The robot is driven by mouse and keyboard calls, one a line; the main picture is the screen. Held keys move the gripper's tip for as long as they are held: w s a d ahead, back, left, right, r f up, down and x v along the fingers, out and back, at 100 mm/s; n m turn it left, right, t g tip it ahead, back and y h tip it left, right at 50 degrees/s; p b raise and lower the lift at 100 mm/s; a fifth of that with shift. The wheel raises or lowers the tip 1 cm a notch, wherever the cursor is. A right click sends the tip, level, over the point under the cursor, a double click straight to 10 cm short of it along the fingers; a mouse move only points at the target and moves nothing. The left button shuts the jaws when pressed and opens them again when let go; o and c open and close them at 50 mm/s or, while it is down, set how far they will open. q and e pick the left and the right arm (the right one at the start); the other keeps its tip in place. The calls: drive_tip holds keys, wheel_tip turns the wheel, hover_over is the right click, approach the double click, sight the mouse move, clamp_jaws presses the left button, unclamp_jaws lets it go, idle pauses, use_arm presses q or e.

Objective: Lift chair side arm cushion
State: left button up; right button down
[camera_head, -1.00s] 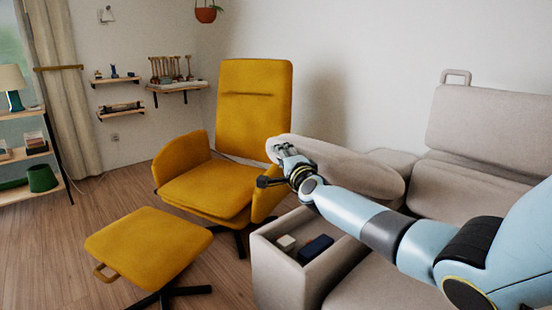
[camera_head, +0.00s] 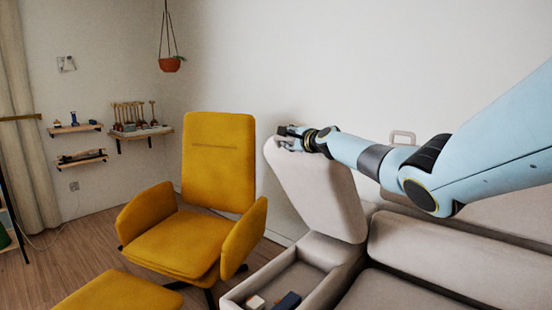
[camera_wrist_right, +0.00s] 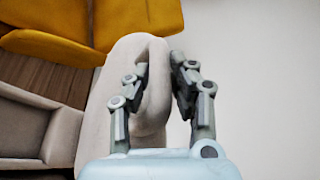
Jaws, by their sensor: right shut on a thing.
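The chair side arm cushion (camera_head: 318,190) is a light grey pad. In the head view it stands steeply tilted up, its lower end at the grey sofa arm box (camera_head: 325,249). My right gripper (camera_head: 288,138) is shut on its upper edge. In the right wrist view the cushion (camera_wrist_right: 131,75) passes between the two fingers of the right gripper (camera_wrist_right: 163,85). The box beneath is open and holds a small white block (camera_head: 256,302) and a dark blue block (camera_head: 288,300). My left gripper is not in view.
A yellow armchair (camera_head: 215,165) stands left of the box, with a yellow footstool (camera_head: 118,292) in front. The grey sofa (camera_head: 440,250) fills the right. Wall shelves (camera_head: 145,132) and a hanging pot (camera_head: 170,64) are at the back left. Bare wall lies behind the cushion.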

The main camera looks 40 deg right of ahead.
drive_tip(key=shift+w+d+r+m, duration=0.1)
drive_tip(key=shift+d+r+m, duration=0.05)
drive_tip(key=shift+d+r, duration=0.45)
drive_tip(key=shift+d+r+m, duration=0.15)
drive_tip(key=shift+d+r, duration=0.2)
drive_tip(key=shift+d, duration=0.4)
drive_tip(key=c, duration=1.2)
unclamp_jaws()
drive_tip(key=shift+o, duration=0.2)
drive_tip(key=shift+s, duration=0.7)
drive_tip(key=r, duration=0.1)
hover_over(306, 157)
drive_tip(key=shift+r, duration=0.1)
